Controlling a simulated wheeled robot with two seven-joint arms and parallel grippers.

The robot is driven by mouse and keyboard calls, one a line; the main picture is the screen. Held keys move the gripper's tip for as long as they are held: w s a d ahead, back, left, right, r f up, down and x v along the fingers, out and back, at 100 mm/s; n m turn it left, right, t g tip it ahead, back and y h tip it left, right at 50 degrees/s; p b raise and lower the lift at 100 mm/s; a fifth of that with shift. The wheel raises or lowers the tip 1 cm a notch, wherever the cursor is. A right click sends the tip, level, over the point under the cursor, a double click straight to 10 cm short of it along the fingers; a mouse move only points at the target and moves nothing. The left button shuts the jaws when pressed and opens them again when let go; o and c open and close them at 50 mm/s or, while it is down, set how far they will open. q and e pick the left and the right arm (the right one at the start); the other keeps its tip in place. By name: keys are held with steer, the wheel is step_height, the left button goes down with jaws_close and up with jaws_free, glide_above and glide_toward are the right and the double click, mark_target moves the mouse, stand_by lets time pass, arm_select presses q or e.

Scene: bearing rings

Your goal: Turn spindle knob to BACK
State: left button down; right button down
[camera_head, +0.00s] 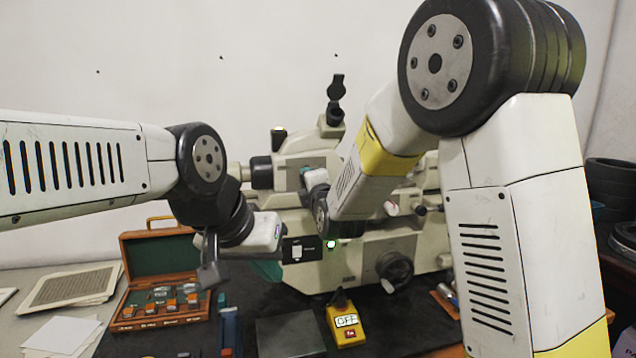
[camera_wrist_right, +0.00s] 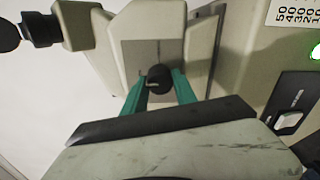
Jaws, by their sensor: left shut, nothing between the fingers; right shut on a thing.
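The spindle knob (camera_wrist_right: 159,78) is small, round and black, on a grey plate of the beige machine, in the right wrist view. My right gripper's teal fingers (camera_wrist_right: 158,92) are shut on it, one on each side. A pale mark shows on the knob, but I cannot read its setting. In the head view my right gripper (camera_head: 308,170) is mostly hidden at the machine's upper front, and the knob is hidden there. My left gripper (camera_head: 267,270) is shut and empty, pointing down in front of the machine.
The beige machine (camera_head: 360,250) has a lit green lamp (camera_head: 331,244) and a white rocker switch (camera_head: 296,252). A yellow box marked OFF (camera_head: 345,318) stands in front. An open wooden case (camera_head: 160,255) and paper sheets (camera_head: 70,290) lie at left.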

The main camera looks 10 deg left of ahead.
steer(key=shift+f, duration=0.1)
steer(key=c, duration=1)
jaws_free()
steer(key=shift+f, duration=0.1)
steer(key=shift+d, duration=0.1)
